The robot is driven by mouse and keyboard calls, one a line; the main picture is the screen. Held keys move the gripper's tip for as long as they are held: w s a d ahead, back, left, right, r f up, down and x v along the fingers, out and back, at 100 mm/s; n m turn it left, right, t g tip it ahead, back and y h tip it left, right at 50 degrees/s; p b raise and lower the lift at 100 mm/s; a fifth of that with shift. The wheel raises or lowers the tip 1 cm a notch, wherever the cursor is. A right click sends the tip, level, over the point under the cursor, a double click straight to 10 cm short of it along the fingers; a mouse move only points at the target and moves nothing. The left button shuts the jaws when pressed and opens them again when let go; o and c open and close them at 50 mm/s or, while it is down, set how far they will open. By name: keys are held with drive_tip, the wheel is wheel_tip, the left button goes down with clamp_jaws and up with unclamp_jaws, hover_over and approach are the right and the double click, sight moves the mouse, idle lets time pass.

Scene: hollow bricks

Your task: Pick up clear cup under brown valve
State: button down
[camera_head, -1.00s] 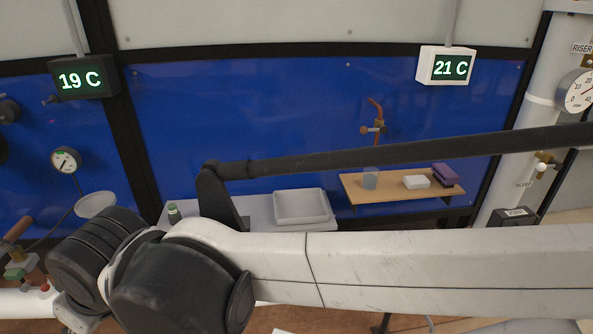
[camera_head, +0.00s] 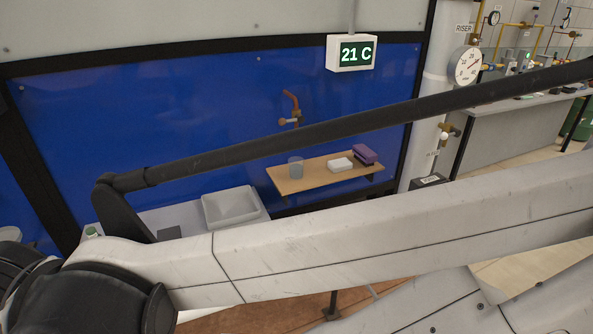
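The clear cup (camera_head: 296,169) stands upright at the left end of a small wooden shelf (camera_head: 318,176) on the blue wall. The brown valve (camera_head: 290,118) is a copper-coloured tap on the wall directly above the cup. My gripper is not in view. Only links of my arm cross the picture, the dark thin one passing in front of the wall between valve and cup, and the white one below the shelf.
A white block (camera_head: 340,164) and a purple block (camera_head: 364,154) sit on the shelf right of the cup. A grey tray (camera_head: 231,207) lies on a pale counter to the left. A white riser pipe (camera_head: 428,110) with a gauge (camera_head: 466,66) stands right.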

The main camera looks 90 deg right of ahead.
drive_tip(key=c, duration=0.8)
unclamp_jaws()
